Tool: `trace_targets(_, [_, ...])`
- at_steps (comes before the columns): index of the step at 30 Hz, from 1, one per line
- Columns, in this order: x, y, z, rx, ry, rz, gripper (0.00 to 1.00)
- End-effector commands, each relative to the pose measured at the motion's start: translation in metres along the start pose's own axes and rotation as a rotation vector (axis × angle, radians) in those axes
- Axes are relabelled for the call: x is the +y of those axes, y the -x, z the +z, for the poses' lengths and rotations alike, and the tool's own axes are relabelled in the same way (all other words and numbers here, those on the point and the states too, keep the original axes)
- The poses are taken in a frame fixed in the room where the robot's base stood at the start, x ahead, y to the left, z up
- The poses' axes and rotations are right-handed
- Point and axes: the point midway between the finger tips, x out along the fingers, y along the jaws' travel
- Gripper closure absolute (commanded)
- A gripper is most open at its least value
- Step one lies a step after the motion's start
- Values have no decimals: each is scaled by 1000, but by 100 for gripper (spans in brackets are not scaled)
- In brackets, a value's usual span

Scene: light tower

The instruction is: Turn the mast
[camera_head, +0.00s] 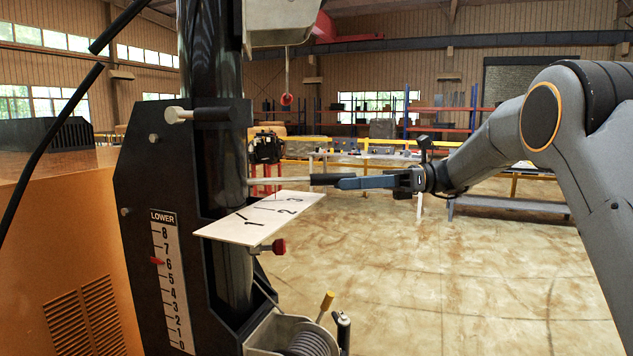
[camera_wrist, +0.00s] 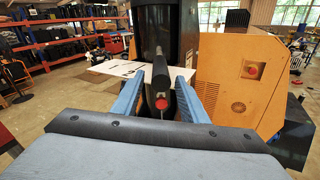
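The mast (camera_head: 233,165) is a thick dark upright tube in a black bracket; it also shows in the wrist view (camera_wrist: 158,30). A pale bar (camera_head: 290,183) with a black grip (camera_head: 323,180) sticks out from it to the right. My gripper (camera_head: 342,183) is level with this bar at its outer end. In the wrist view my blue fingers (camera_wrist: 160,88) stand open on either side of the black grip (camera_wrist: 161,72), with gaps beside it. A white plate (camera_head: 240,230) marked 1, 2, 3 lies just below the bar.
A red knob (camera_head: 278,246) sits under the plate. A winch (camera_head: 305,340) with a yellow-topped crank is below. A LOWER scale (camera_head: 170,280) has a red pointer near 6. An orange cabinet (camera_head: 70,230) stands left.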

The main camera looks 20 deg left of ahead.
Motion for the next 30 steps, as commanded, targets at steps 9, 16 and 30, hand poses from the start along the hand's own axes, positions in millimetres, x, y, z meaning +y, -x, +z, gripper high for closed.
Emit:
trace_targets(9, [1,-24,15,-41,-12,30,61])
trace_targets(16, [3,-59,16,-39,-11,30,61])
trace_targets(30, [2,-78,15,-39,-10,27,61])
